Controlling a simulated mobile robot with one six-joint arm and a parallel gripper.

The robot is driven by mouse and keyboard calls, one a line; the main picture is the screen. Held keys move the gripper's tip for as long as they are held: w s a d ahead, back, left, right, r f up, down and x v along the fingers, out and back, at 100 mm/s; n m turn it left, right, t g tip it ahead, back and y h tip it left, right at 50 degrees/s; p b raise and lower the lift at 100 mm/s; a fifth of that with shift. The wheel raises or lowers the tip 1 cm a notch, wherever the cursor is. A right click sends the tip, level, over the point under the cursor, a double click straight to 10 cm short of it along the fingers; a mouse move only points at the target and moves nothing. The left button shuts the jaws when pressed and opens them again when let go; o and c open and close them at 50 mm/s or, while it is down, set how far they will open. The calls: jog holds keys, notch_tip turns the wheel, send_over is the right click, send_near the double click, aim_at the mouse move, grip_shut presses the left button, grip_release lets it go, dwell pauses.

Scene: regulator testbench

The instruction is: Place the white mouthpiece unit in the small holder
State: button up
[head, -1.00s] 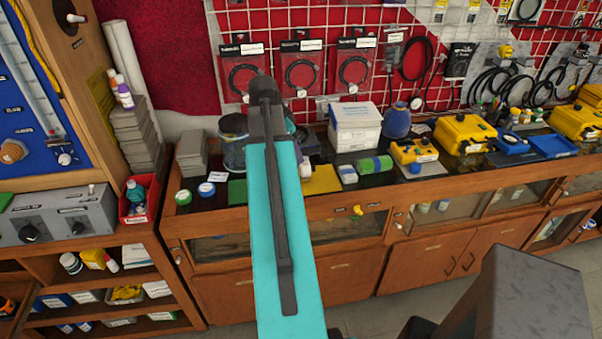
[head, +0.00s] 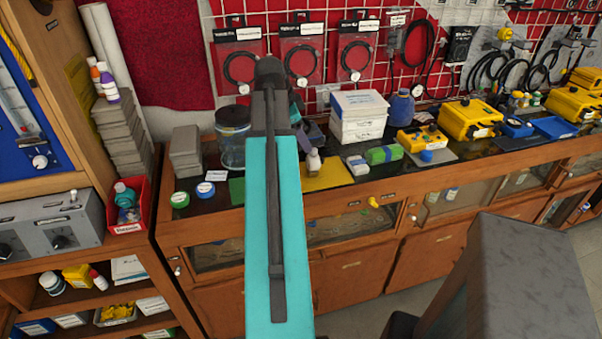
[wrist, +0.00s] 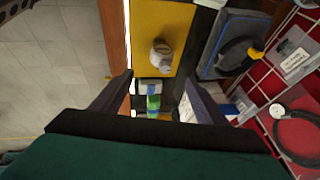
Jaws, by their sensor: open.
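The white mouthpiece unit (head: 313,162) stands on a yellow mat (head: 328,176) on the counter, just right of my arm in the head view. In the wrist view the white unit (wrist: 161,55) is on the yellow mat (wrist: 172,20), beyond the fingertips. My gripper (wrist: 158,82) is open, with empty space between its fingers. A blue-grey stand (wrist: 226,32) with a dark curved part lies right of the mat in the wrist view. I cannot tell for sure which thing is the small holder.
A white box stack (head: 358,125), a green-and-white roll (head: 384,154) and a yellow case (head: 422,139) stand to the right on the counter. A clear jar (head: 232,150) and grey blocks (head: 186,155) stand to the left. Packaged gauges hang behind.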

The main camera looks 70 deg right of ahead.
aim_at(310, 157)
jog(key=shift+w+d+f, duration=0.1)
jog(key=shift+w+f, duration=0.15)
jog(key=shift+f, duration=0.3)
jog(key=shift+w+f, duration=0.1)
jog(key=shift+p+x, duration=0.6)
jog(key=shift+x, duration=3.55)
jog(key=shift+f, duration=0.15)
jog(key=shift+p+x, duration=1.1)
jog(key=shift+x, duration=1.35)
jog(key=shift+w, duration=0.1)
jog(key=c, duration=1.4)
